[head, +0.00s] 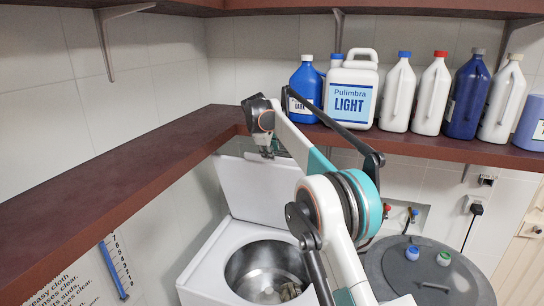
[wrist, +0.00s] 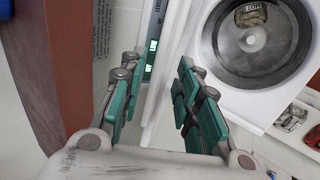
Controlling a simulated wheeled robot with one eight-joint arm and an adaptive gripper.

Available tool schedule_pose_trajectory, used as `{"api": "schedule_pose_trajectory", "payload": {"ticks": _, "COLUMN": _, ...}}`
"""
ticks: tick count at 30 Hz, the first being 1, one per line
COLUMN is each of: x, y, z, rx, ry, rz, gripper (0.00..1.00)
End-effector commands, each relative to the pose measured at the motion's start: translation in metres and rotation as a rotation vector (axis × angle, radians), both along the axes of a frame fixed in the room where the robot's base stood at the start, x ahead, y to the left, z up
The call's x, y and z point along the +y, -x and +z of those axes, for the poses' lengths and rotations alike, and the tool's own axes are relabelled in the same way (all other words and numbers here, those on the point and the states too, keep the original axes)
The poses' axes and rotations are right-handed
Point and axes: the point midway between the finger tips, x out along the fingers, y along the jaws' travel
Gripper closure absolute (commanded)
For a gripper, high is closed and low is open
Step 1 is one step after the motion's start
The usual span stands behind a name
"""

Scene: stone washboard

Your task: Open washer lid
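The white washer (head: 215,262) stands below the shelf corner in the head view, with its round metal drum (head: 265,268) uncovered. Its white lid (head: 243,188) stands raised at the back of the opening. My gripper (head: 267,153) is at the lid's upper edge; contact is unclear there. In the wrist view my gripper (wrist: 160,72) is open, its teal fingers spread apart. A narrow panel with green lit displays (wrist: 150,58) shows beyond the gap. The drum (wrist: 255,38) is at upper right, with something crumpled inside. My arm hides part of the washer's right side.
A dark red shelf (head: 130,175) runs along the left and back walls, close to my gripper. Several bottles and a white Pulimbra jug (head: 350,92) stand on it. A grey round lid with blue and green caps (head: 440,275) is at lower right.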

Motion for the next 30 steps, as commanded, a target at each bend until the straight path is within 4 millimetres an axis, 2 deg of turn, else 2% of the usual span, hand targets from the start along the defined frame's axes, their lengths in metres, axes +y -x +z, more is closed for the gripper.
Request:
{"api": "schedule_pose_trajectory", "payload": {"ticks": 6, "x": 0.008, "y": 0.023, "z": 0.035, "rx": 0.000, "ry": -0.001, "rz": -0.001, "gripper": 0.70}}
{"api": "schedule_pose_trajectory", "payload": {"ticks": 12, "x": 0.013, "y": 0.036, "z": 0.055, "rx": 0.000, "ry": 0.000, "rz": 0.000, "gripper": 0.70}}
{"api": "schedule_pose_trajectory", "payload": {"ticks": 25, "x": 0.014, "y": 0.039, "z": 0.060, "rx": 0.000, "ry": 0.000, "rz": -0.001, "gripper": 0.70}}
{"api": "schedule_pose_trajectory", "payload": {"ticks": 30, "x": 0.005, "y": 0.049, "z": 0.060, "rx": -0.005, "ry": -0.022, "rz": -0.026, "gripper": 0.70}}
